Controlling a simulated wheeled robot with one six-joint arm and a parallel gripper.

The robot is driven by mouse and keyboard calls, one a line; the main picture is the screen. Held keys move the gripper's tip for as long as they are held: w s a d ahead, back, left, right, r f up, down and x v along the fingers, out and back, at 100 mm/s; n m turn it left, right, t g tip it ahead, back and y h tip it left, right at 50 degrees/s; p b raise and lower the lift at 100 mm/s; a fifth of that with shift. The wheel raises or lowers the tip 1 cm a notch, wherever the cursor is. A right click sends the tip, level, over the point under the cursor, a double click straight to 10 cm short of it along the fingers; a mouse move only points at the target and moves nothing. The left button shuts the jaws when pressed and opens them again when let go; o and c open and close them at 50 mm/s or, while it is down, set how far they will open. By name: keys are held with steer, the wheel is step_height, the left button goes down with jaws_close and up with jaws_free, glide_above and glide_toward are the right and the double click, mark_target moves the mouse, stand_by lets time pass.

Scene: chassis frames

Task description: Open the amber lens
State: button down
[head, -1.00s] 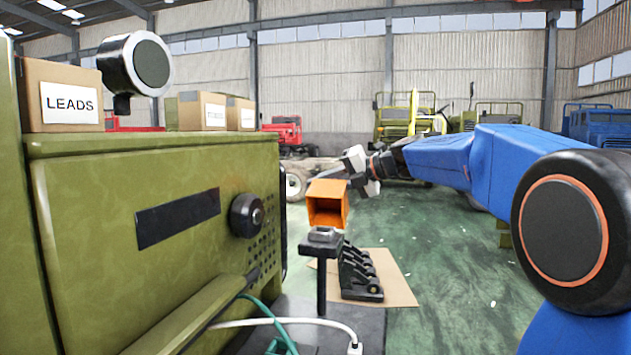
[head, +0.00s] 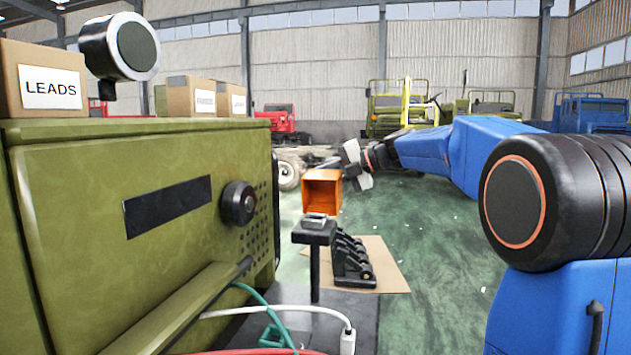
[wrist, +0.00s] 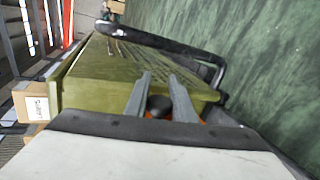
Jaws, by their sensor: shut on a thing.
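The amber lens (head: 321,192) is an orange, box-like piece with its open side facing me, above a small black stand in the head view. My gripper (head: 330,165) reaches in from the right at the lens's top edge. In the wrist view the two grey fingers (wrist: 160,78) have a narrow gap, and a dark round knob (wrist: 160,105) shows between them. Slivers of orange (wrist: 206,115) show beside the fingers. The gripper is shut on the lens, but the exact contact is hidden.
A large olive cabinet (head: 90,190) with a black knob (head: 238,203) fills the left. A black stand (head: 315,232) and a black pedal-like unit (head: 352,262) stand below the lens. Cables (head: 290,312) lie in front. Green floor (head: 450,260) is open to the right.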

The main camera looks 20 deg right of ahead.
steer(key=c, duration=1.5)
jaws_free()
steer(key=shift+f, duration=0.1)
steer(key=shift+c, duration=0.2)
steer(key=v, duration=1.7)
steer(key=shift+s, duration=0.2)
steer(key=shift+d, duration=0.2)
